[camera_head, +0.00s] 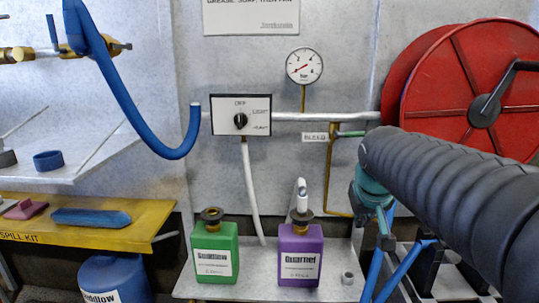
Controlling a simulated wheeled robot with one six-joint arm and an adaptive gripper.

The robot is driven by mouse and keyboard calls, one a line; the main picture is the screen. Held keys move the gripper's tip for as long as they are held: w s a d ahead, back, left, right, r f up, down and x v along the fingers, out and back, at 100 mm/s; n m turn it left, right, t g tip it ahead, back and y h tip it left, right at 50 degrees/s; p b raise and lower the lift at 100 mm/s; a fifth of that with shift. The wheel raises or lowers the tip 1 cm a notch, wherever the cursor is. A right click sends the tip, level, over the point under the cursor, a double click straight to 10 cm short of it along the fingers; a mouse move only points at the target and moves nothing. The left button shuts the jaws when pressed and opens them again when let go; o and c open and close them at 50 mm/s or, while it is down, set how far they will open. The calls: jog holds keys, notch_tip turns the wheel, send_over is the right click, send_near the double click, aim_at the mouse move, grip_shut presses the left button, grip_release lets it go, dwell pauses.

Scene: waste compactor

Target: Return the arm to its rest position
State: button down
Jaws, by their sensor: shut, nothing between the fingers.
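My arm, in a black ribbed sleeve, reaches in from the right edge in the head view. It ends in a teal collar, and my gripper (384,243) hangs below it, right of the purple bottle. Its fingers are shut with nothing held. The sleeve and the blue and dark parts around it make the fingertips hard to pick out. I cannot tell whether it touches the shelf behind.
A green bottle (214,252) and a purple bottle (300,255) stand on a grey shelf (262,286). A red hose reel (440,85) is behind my arm. A switch box (241,115), gauge (304,66) and blue hose (135,115) are on the wall. A yellow spill-kit shelf (120,236) is at left.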

jog(key=s+a+f, duration=0.1)
jog(key=s+f, duration=0.2)
jog(key=s, duration=0.3)
jog(key=s+a+f+y, duration=0.1)
jog(key=s+f, duration=0.3)
jog(key=s, duration=0.3)
jog(key=s+a+f, duration=0.1)
jog(key=s+f, duration=0.2)
jog(key=s, duration=0.4)
jog(key=shift+s+a+f+g, duration=0.2)
jog(key=shift+a+g, duration=0.1)
jog(key=shift+a, duration=0.1)
